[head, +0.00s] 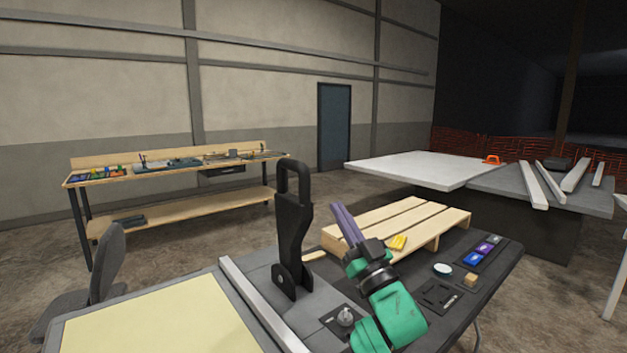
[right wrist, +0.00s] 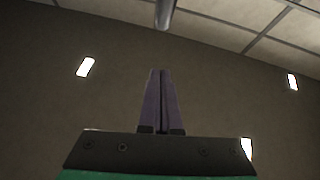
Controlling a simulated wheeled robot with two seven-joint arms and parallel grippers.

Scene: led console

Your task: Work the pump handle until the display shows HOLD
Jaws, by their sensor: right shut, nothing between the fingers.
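The black pump handle (head: 293,222) stands nearly upright on the console (head: 258,277), with a looped grip at its top and a pivot bracket at its base. My right gripper (head: 338,208), with purple fingers and a green wrist, is to the right of the handle in the head view. Its fingers point up and look apart from the handle. In the right wrist view the fingers (right wrist: 160,75) are shut together with nothing between them. My left gripper is not in view. I cannot make out a display reading HOLD in either view.
A silver knob (head: 346,317) sits right of the handle's base. A wooden pallet (head: 400,218) lies behind my gripper. A metal rail (head: 262,305) runs left of the handle.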

